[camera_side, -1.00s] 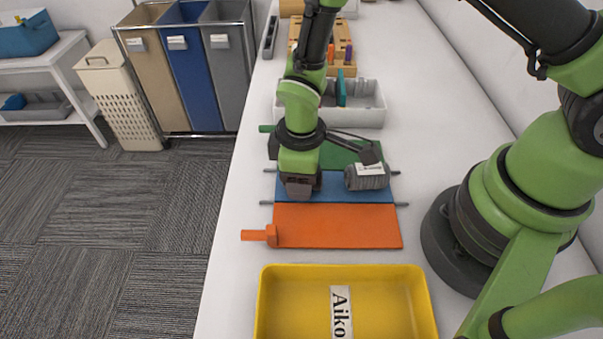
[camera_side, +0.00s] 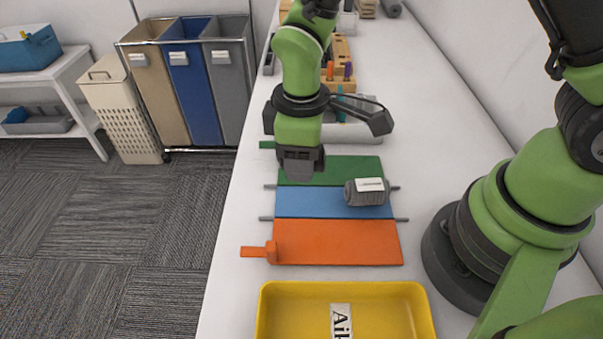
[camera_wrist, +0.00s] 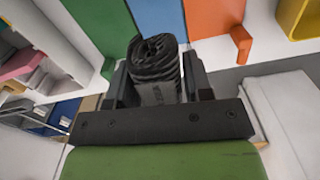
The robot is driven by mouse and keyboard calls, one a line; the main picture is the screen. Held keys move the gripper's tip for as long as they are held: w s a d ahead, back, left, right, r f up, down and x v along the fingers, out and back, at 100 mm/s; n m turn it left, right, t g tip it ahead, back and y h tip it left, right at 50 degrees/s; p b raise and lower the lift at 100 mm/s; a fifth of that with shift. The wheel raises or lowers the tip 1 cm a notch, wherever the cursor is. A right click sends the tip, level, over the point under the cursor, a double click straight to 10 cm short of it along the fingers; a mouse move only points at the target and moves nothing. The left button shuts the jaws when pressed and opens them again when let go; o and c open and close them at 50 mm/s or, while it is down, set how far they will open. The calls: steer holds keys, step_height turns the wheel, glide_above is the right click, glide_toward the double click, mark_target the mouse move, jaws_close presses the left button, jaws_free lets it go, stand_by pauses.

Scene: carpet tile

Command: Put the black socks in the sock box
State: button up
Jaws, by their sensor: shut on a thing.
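My gripper (camera_wrist: 155,85) is shut on a rolled bundle of black socks (camera_wrist: 155,60), seen end-on between the fingers in the wrist view. In the side view my gripper (camera_side: 301,165) points down above the left part of the green mat (camera_side: 345,170); the socks are hidden there. A white box (camera_side: 360,133) with dividers stands just beyond the green mat, partly hidden by my wrist. It shows at the left of the wrist view (camera_wrist: 45,80). I cannot tell for sure that it is the sock box.
A grey roll with a white label (camera_side: 367,192) lies on the blue mat (camera_side: 310,203). Nearer are an orange mat (camera_side: 340,243) and a yellow tray labelled "Aiko" (camera_side: 390,291). A wooden rack (camera_side: 342,50) stands beyond the box. The table at right is clear.

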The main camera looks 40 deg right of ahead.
steer(key=shift+n, duration=0.3)
steer(key=w+d, duration=0.1)
steer(key=w, duration=0.2)
steer(key=w+d+r, duration=0.1)
steer(key=w+d, duration=0.1)
steer(key=w, duration=0.1)
steer(key=w+d, duration=0.2)
steer(key=w, duration=0.2)
steer(key=shift+r, duration=0.25)
steer(key=w+d, duration=0.6)
steer(key=d, duration=0.3)
steer(key=shift+n, duration=0.3)
steer(key=f, duration=0.9)
steer(key=shift+w+f, duration=0.2)
steer(key=shift+f, duration=0.2)
steer(key=shift+f, duration=0.1)
steer(key=o, duration=0.6)
steer(key=shift+o, duration=0.2)
